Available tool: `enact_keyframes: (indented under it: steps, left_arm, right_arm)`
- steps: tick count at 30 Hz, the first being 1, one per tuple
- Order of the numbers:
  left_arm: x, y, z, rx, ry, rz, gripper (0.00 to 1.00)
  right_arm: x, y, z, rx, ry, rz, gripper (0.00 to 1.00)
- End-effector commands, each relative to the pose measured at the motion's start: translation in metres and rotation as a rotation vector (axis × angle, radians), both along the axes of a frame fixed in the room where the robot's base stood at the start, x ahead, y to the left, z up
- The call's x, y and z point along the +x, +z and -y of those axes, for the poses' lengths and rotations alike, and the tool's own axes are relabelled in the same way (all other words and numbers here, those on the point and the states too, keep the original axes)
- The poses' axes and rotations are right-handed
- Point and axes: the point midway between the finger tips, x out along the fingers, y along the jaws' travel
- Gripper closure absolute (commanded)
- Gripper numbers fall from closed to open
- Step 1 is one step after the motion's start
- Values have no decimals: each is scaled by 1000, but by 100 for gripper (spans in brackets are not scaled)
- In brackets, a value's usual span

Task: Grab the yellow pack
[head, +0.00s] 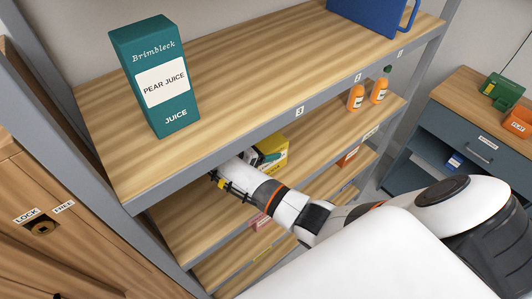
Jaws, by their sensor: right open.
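The yellow pack (277,148) stands on the second shelf board, under the front edge of the top board. The top board and my right arm cover part of it, and dark and white shapes show against its left side. My right gripper (220,182) reaches in over the second board, to the left of the pack in the picture. It is open, but its fingertips are partly hidden by the top board's edge. I cannot tell whether it touches the pack. My left gripper is not in view.
A teal pear juice carton (158,80) stands on the top board (240,75), with a blue container (375,15) at its far end. Orange bottles (356,97) stand further along the second board. A wooden locker (50,230) is at left, a dark cabinet (470,135) at right.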

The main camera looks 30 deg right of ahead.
Motion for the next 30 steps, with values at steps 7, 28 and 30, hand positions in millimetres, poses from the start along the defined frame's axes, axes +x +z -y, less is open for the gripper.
enact_keyframes:
  steps: [7,28,30]
  left_arm:
    - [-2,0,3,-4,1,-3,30]
    - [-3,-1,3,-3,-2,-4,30]
    - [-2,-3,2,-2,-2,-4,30]
  right_arm:
    - [0,0,0,0,0,0,53]
    - [1,4,0,-2,0,4,100]
    - [1,7,0,-1,0,6,100]
